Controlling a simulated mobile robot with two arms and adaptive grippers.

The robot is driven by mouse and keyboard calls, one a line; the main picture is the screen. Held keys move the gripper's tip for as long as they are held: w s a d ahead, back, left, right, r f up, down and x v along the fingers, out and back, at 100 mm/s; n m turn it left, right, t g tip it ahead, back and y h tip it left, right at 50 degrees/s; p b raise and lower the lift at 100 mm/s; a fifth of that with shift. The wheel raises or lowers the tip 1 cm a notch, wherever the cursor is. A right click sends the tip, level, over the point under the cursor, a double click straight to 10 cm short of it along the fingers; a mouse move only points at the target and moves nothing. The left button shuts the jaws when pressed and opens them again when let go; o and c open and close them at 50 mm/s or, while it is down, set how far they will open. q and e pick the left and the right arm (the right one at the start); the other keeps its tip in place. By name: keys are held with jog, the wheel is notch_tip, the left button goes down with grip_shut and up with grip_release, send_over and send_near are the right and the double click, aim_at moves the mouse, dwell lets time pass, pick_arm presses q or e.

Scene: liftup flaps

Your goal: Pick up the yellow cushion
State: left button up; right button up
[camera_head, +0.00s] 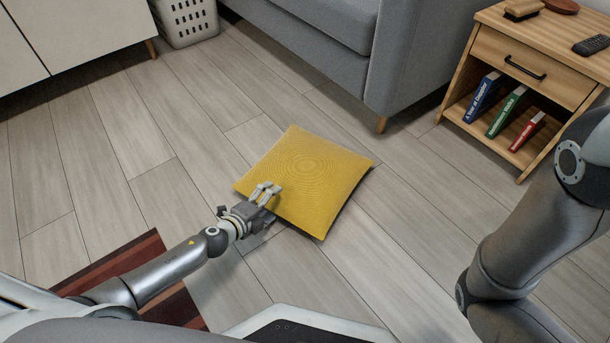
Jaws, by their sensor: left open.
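A square yellow cushion (310,175) lies flat on the wooden floor in the middle of the view. My left gripper (267,192) is at its near left edge, with the open fingertips over the cushion's surface. I cannot tell whether the fingers touch the cloth. The cushion's near left edge is partly hidden behind the gripper. My right arm (530,235) shows at the right, but its gripper is out of the picture.
A grey sofa (330,50) stands beyond the cushion. A wooden side table (535,62) with books and a remote is at the right. A white basket (187,20) and cabinet (75,30) are at the back left. A striped rug (135,262) lies near left. Floor around the cushion is clear.

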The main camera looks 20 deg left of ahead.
aim_at(274, 198)
pick_arm(q)
jog(key=b+x, duration=0.2)
jog(key=x, duration=0.2)
jog(key=shift+w+d+f+b, duration=0.1)
jog(key=shift+w+f+b, duration=0.15)
jog(key=shift+w, duration=0.25)
jog(key=shift+r, duration=0.1)
jog(key=c, duration=1)
